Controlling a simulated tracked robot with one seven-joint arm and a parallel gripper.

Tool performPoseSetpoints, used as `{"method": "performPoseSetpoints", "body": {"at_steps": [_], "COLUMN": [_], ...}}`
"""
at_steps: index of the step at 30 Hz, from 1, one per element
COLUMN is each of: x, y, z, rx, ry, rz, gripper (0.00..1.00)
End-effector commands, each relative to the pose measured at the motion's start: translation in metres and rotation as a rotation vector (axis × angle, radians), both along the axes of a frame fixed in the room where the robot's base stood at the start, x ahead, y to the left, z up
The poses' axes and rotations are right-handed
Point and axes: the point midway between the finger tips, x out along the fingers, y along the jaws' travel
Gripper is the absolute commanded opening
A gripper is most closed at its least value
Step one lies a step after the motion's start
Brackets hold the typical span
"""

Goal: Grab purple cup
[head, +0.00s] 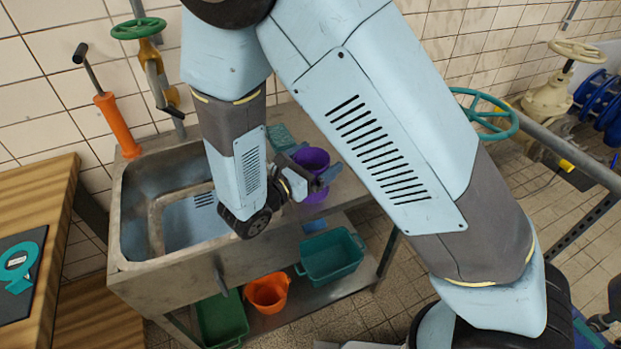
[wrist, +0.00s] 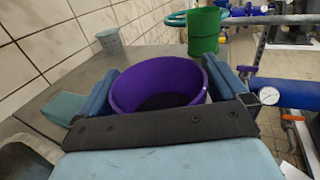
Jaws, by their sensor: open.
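The purple cup (head: 312,160) stands on the metal sink counter, right of the basin. In the wrist view the purple cup (wrist: 158,86) fills the middle, its open top facing me and its inside dark. My gripper (head: 318,180) is at the cup in the head view and hides part of it. In the wrist view my gripper (wrist: 160,92) is open, with one blue finger on each side of the cup. I cannot tell whether the fingers touch the cup.
The sink basin (head: 165,225) lies left of my gripper. A teal sponge-like item (wrist: 66,107) lies beside the left finger. A green cylinder (wrist: 204,32) and a light cup (wrist: 109,40) stand behind. A teal bin (head: 331,256) and orange bucket (head: 267,293) sit on the lower shelf.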

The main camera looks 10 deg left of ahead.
Motion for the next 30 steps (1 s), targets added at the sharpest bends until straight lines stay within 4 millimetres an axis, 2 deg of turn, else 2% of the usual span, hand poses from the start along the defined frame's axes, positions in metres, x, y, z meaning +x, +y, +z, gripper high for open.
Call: {"method": "performPoseSetpoints", "body": {"at_steps": [3, 21, 30], "x": [-0.0003, -0.0006, -0.0006], "y": [0.0003, 0.0007, 0.0007], "z": [0.0000, 0.0000, 0.0016], "rx": [0.000, 0.000, 0.000], "ry": [0.000, 0.000, 0.000], "rz": [0.000, 0.001, 0.000], "gripper": [0.98, 0.41, 0.39]}}
